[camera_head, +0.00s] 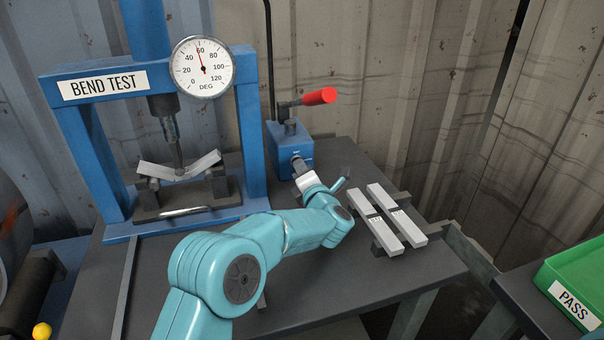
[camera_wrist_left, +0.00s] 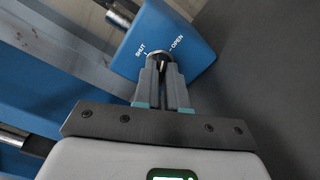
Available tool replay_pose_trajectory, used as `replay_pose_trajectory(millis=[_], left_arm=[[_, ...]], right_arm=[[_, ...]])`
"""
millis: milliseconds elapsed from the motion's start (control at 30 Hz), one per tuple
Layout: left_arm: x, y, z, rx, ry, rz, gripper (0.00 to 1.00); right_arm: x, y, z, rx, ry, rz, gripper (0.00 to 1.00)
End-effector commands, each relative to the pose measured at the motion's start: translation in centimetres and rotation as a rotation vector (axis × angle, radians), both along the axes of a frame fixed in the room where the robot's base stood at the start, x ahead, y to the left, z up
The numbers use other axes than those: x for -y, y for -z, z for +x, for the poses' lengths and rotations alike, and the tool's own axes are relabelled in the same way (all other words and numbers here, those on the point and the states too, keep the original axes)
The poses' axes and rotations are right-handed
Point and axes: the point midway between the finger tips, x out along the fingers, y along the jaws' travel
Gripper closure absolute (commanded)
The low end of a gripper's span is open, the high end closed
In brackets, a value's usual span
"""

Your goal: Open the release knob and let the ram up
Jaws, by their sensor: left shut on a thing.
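The blue pump block (camera_head: 290,148) stands at the back of the bench, with SHUT and OPEN marked around its release knob. My left gripper (camera_wrist_left: 160,68) is shut on the release knob (camera_wrist_left: 158,54), one finger on each side; which mark the knob points to I cannot tell. In the head view my left gripper (camera_head: 300,168) reaches the block's front face. The ram (camera_head: 170,132) is down on a metal strip (camera_head: 205,163) bent into a shallow V on the supports. The dial gauge (camera_head: 203,68) reads near 60 degrees. My right gripper is not in view.
The pump lever with a red grip (camera_head: 320,96) sticks out right above the block. Two flat strips (camera_head: 388,232) lie on rests at the bench's right. A green PASS tray (camera_head: 580,270) stands at far right. The blue press frame (camera_head: 93,165) is on the left.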

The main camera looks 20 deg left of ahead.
Motion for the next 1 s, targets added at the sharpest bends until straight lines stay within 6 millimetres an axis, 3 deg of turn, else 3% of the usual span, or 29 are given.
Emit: replay_pose_trajectory(millis=[500,1000], left_arm=[[0.07,-0.01,0.01,-0.206,0.001,0.305,1.0],[0.07,0.05,0.01,-0.255,0.001,0.379,1.0]], right_arm=[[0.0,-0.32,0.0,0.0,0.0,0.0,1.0],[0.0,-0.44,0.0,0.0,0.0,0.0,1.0]])
